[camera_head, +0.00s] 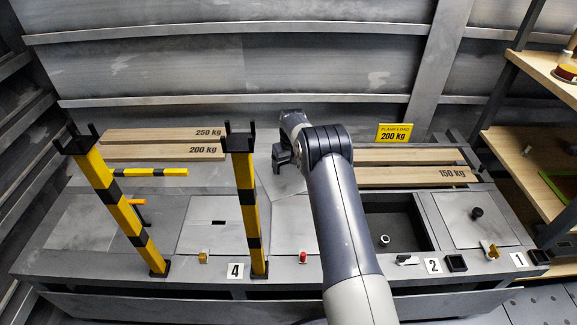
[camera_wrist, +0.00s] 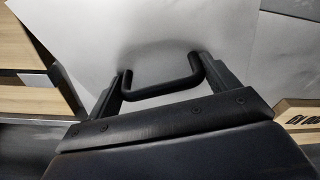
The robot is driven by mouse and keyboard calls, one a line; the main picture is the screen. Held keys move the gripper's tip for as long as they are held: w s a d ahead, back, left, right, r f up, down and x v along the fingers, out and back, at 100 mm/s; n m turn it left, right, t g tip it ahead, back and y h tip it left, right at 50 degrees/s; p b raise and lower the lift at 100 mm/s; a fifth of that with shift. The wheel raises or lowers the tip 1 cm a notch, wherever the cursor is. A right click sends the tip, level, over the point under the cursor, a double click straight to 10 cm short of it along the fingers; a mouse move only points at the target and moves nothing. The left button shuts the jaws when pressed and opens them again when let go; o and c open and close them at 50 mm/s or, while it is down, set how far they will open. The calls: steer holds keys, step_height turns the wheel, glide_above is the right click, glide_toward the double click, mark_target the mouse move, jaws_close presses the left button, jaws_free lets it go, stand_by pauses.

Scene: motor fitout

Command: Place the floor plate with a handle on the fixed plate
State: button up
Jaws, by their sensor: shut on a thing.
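My gripper (camera_head: 281,158) is above the back of the grey bench, left of centre in the head view. It is shut on the black handle (camera_wrist: 165,92) of the floor plate, which spans between both fingers in the wrist view. The light grey floor plate (camera_wrist: 175,25) fills much of the wrist view. In the head view the floor plate (camera_head: 284,182) is partly hidden by my gripper and arm and looks tilted. A flat grey plate (camera_head: 292,232) lies in the bench just in front of it; I cannot tell for certain whether it is the fixed plate.
Two yellow-black posts (camera_head: 244,195) (camera_head: 120,210) stand on the left. Wooden planks (camera_head: 160,152) lie along the back. Right of my arm is an open dark recess (camera_head: 395,222), then a plate with a black knob (camera_head: 475,218). Wooden shelves (camera_head: 530,160) stand at the right.

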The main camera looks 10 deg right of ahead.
mark_target(291, 174)
steer(key=shift+r, duration=0.1)
steer(key=o, duration=1.3)
step_height(291, 174, up, 12)
steer(key=s+p, duration=0.1)
steer(key=p, duration=0.2)
steer(key=shift+s+d, duration=0.15)
steer(key=shift+s, duration=0.2)
